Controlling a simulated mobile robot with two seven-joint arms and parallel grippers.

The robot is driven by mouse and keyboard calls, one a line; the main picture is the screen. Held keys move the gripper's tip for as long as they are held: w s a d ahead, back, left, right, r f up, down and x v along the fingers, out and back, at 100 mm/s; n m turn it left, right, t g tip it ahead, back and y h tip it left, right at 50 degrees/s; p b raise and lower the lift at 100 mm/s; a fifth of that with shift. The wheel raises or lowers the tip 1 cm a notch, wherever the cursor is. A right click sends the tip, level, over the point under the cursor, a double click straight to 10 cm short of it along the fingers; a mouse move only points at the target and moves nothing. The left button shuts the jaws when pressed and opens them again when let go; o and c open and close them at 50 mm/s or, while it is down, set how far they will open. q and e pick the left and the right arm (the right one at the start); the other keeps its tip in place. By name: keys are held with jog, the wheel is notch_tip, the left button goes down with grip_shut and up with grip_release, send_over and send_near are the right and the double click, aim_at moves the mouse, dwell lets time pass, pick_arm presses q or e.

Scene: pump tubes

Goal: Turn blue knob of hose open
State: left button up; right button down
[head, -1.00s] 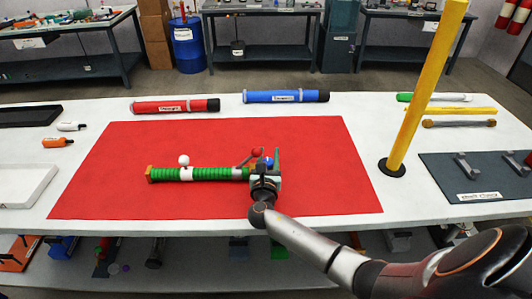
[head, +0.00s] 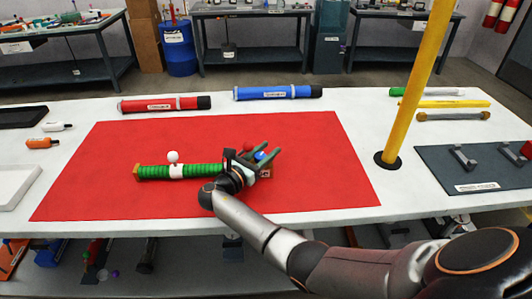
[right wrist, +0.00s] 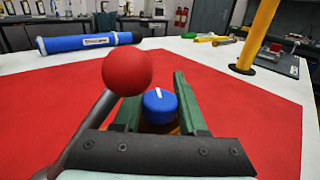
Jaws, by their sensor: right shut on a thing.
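The green ribbed hose (head: 205,171) lies across the red mat (head: 318,180), with a white ball knob (head: 173,156) on top near its left part. The blue knob (head: 260,156) is at its right end, beside a lever with a red ball (head: 248,147). In the right wrist view the blue knob (right wrist: 160,106), with a white mark on top, sits between the two green fingers; the red ball (right wrist: 127,72) is close at left. The gripper is shut on the blue knob. My left gripper is not in view.
A red tube (head: 160,104) and a blue tube (head: 280,92) lie behind the mat. A yellow post (head: 412,90) stands at right, near a dark board (head: 475,168) with grey holders. The mat's right part is clear.

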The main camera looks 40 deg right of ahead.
jog(key=shift+r, duration=0.1)
dwell(0.3)
jog(key=c, duration=0.8)
grip_release()
jog(key=shift+o, duration=0.3)
